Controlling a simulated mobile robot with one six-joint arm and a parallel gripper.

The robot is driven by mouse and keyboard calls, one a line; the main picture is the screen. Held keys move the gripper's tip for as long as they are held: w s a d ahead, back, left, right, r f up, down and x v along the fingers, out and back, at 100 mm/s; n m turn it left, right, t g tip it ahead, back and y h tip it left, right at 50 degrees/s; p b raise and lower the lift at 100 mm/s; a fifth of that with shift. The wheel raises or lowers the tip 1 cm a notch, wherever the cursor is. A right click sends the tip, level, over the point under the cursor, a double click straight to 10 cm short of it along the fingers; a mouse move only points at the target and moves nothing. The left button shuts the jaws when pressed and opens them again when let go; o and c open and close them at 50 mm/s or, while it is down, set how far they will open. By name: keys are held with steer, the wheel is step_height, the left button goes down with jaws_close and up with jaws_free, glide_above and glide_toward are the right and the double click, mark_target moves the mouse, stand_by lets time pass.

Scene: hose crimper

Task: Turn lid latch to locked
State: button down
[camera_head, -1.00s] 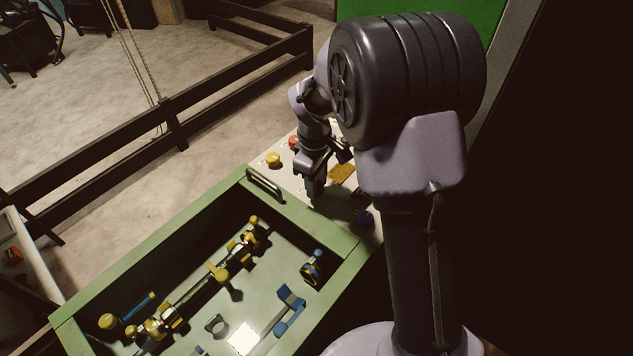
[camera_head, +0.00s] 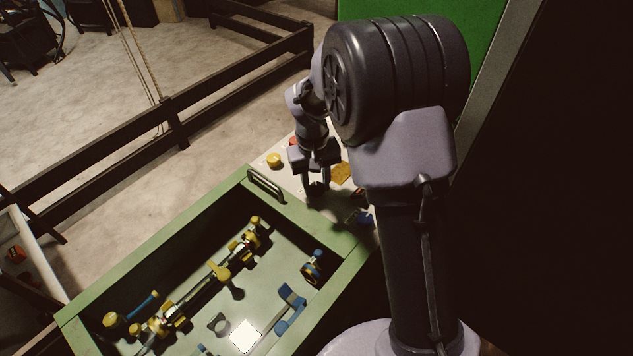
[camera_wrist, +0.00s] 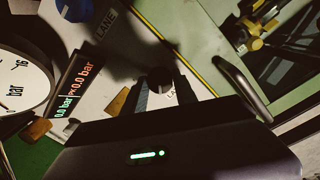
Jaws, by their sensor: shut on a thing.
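My gripper (camera_head: 316,190) points down at the pale control panel, just beyond the far right edge of the green-framed box (camera_head: 210,197). Its two fingers stand a little apart, shut on a small dark part that I take to be the lid latch. The fingers mostly hide this part, so its exact angle cannot be told. In the wrist view the two dark fingers (camera_wrist: 163,90) meet the panel by a partly covered label. The metal lid handle (camera_head: 265,185) is left of the gripper; it also shows in the wrist view (camera_wrist: 241,86).
A yellow button (camera_head: 274,160), a red button (camera_head: 294,142), a yellow plate (camera_head: 341,171) and a blue knob (camera_head: 364,218) surround the gripper on the panel. A round gauge (camera_wrist: 20,82) and a pressure display (camera_wrist: 76,87) show in the wrist view. Yellow and blue fittings lie inside the box.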

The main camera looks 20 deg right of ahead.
mark_target(313, 185)
steer(key=m, duration=0.4)
steer(key=shift+m, duration=0.3)
steer(key=m, duration=0.4)
steer(key=shift+w+m, duration=0.1)
steer(key=shift+m, duration=0.3)
steer(key=c, duration=1)
jaws_free()
steer(key=shift+o, duration=0.2)
step_height(313, 185, up, 17)
steer(key=p, duration=0.5)
steer(key=shift+w+a+r+p, duration=0.2)
steer(key=shift+w+a+p, duration=0.1)
steer(key=shift+a, duration=0.05)
